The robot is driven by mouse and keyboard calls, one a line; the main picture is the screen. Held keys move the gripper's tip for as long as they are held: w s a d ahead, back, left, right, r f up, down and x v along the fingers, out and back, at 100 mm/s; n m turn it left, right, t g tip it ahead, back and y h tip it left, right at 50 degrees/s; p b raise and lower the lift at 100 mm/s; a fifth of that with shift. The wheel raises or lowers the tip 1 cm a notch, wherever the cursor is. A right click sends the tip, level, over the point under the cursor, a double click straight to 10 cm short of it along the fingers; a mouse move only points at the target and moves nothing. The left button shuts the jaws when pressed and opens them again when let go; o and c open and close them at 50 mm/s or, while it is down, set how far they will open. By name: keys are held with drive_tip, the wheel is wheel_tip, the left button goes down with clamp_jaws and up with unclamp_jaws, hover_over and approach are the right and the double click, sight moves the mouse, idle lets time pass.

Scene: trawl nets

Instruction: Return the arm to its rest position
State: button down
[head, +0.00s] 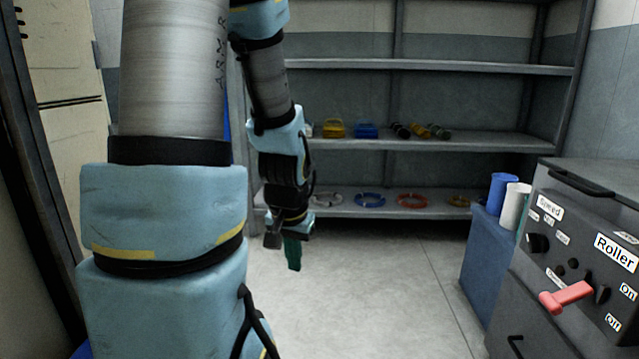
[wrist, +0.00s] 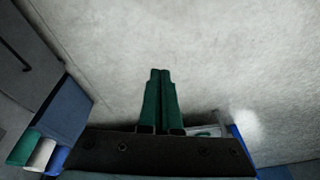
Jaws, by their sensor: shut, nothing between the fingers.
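My gripper (head: 293,254) hangs pointing down in the head view, at the end of my blue and grey arm, in front of the shelf unit and above the pale floor. In the wrist view the two green fingers of my gripper (wrist: 161,75) lie side by side, shut with nothing between them. Only bare floor shows beyond the fingertips. My upper arm covers much of the left of the head view and hides what is behind it.
A shelf unit (head: 440,66) at the back holds several coloured items and rings. At right stand a control cabinet (head: 570,255) with a red lever (head: 566,297) and a blue box (head: 483,250) with cylinders. The floor (head: 385,290) between is clear. A beige locker (head: 70,130) stands left.

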drive_tip(key=s+r+n+p, duration=0.1)
drive_tip(key=s+r+p, duration=0.1)
drive_tip(key=r+p, duration=1.3)
drive_tip(key=s+a+r+n+g+p, duration=0.1)
drive_tip(key=s+r+p, duration=0.1)
drive_tip(key=r+p, duration=1.3)
wheel_tip(320, 180, up, 2)
drive_tip(key=shift+s+a+r+n, duration=0.2)
drive_tip(key=shift+s+a+n, duration=0.05)
drive_tip(key=shift+a+n, duration=0.05)
